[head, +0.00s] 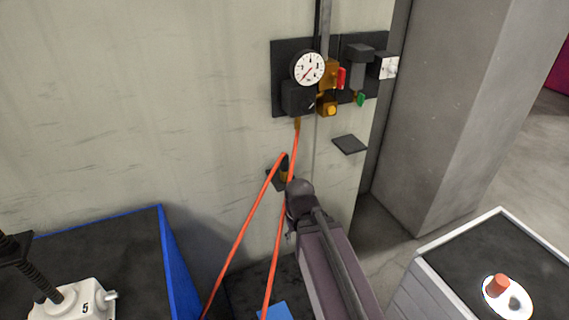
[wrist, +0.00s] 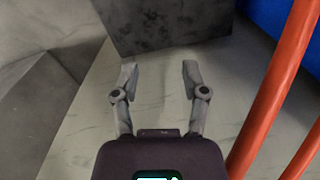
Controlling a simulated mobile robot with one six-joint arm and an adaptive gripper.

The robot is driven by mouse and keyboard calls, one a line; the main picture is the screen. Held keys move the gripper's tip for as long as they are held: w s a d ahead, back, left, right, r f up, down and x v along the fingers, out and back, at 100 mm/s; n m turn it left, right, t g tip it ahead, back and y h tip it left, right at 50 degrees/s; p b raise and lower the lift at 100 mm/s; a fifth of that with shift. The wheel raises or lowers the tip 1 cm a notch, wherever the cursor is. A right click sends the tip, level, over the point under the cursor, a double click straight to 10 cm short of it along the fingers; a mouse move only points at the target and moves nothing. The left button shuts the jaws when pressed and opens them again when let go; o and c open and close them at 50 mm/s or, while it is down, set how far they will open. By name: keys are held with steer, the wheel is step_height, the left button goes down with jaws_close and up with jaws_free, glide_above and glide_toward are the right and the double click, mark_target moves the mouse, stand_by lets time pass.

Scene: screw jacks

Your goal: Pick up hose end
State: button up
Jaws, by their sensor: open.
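An orange hose (head: 240,235) hangs along the wall in the head view as two strands. One strand drops from a brass fitting (head: 297,124) below the gauge. In the wrist view the hose (wrist: 272,95) runs as thick strands on the right, beside my gripper. My gripper (wrist: 159,72) is open and empty; no hose lies between its fingers. In the head view the fingers are hidden by my arm.
A wall panel carries a pressure gauge (head: 308,68) and red and green handled valves. A small dark shelf (head: 350,144) sticks out below it. A blue-edged bench (head: 120,250) with a screw jack (head: 75,303) stands left; a white-rimmed cabinet (head: 475,250) stands right.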

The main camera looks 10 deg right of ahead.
steer(key=o, duration=0.3)
steer(key=shift+w, duration=0.1)
steer(key=shift+o, duration=0.2)
steer(key=m+t+h+p, duration=0.25)
steer(key=m+p, duration=0.45)
steer(key=p, duration=1.9)
glide_toward(284, 155)
steer(key=shift+d+f+y, duration=0.2)
steer(key=shift+d+y, duration=0.05)
steer(key=shift+d, duration=0.05)
steer(key=shift+f+b, duration=0.2)
steer(key=shift+b, duration=0.25)
steer(key=b+x, duration=0.8)
steer(key=shift+w+f, duration=0.1)
steer(key=shift+f, duration=0.15)
